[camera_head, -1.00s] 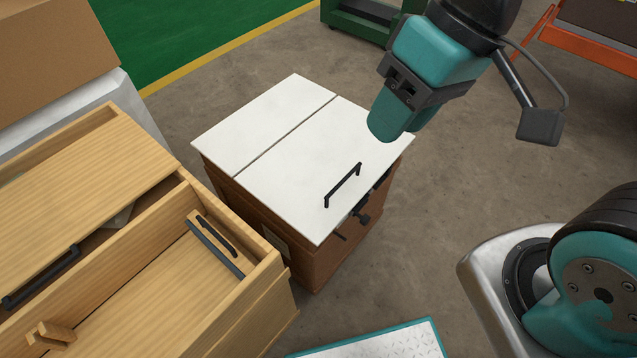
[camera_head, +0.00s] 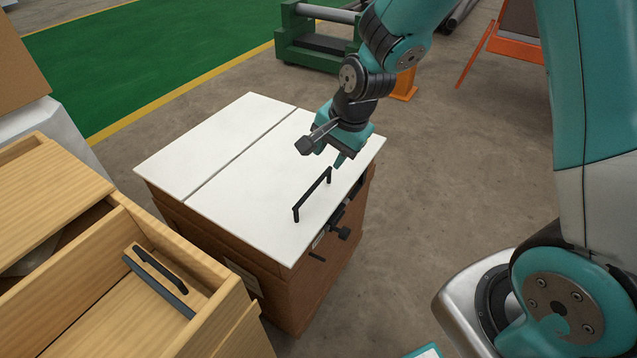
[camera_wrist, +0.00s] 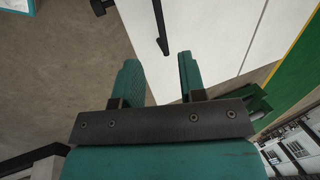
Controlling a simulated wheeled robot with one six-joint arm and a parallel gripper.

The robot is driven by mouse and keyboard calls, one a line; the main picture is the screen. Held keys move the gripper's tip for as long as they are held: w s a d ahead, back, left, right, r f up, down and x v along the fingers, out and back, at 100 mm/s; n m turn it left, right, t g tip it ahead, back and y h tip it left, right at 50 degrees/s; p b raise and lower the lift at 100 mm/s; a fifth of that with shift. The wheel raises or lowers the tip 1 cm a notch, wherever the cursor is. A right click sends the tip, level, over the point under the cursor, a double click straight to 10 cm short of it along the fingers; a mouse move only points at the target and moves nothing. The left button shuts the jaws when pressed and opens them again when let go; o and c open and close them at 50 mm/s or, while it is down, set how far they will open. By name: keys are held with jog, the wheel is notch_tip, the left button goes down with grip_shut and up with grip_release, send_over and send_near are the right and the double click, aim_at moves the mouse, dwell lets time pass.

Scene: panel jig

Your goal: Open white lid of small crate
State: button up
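The small brown crate (camera_head: 297,290) stands on the floor with its white lid (camera_head: 255,218) lying shut and flat on top. A black bar handle (camera_head: 312,195) stands on the lid near its right edge. A black latch (camera_head: 342,232) sits on the crate's front side below that edge. My gripper (camera_head: 339,163) is above the right part of the lid, beyond the far end of the handle, apart from it. In the wrist view, my gripper (camera_wrist: 160,72) has its two teal fingers spread with nothing between them, and the handle (camera_wrist: 160,28) shows ahead of them.
A second white panel (camera_head: 215,147) lies left of the lid across a narrow gap. A wooden box (camera_head: 150,290) with dark handles stands close at the left. A green machine (camera_head: 315,40) is behind. Open concrete floor lies right of the crate.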

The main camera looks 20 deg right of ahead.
aim_at(316, 184)
jog(key=b+x, duration=0.1)
jog(key=x, duration=0.8)
jog(key=shift+f+b, duration=0.3)
jog(key=shift+f, duration=0.1)
grip_shut()
